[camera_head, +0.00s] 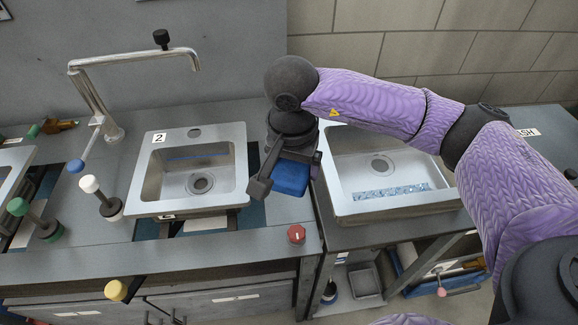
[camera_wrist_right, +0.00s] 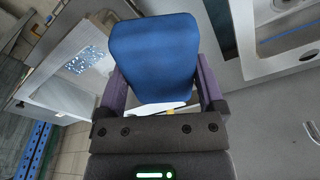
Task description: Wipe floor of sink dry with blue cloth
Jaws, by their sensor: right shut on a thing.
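My right gripper (camera_head: 278,170) is shut on a blue cloth (camera_head: 291,178), a thick pad-like piece. In the right wrist view the cloth (camera_wrist_right: 153,58) sits between the two fingers and hides what lies behind it. The gripper is above the counter, between the sink labelled 2 (camera_head: 140,183) and the right-hand sink (camera_head: 400,208), outside both basins. A speckled blue-white patch (camera_head: 390,192) lies low in the right-hand sink, near its front. A thin blue strip (camera_head: 197,157) shows inside sink 2. My left gripper is not in view.
A metal faucet (camera_head: 135,62) arches behind sink 2. Knobs stand by the sinks: white (camera_head: 89,184), green (camera_head: 17,206), yellow (camera_head: 116,290) and red (camera_head: 296,234). My right arm passes over the back of the right-hand sink. Open shelves lie below it.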

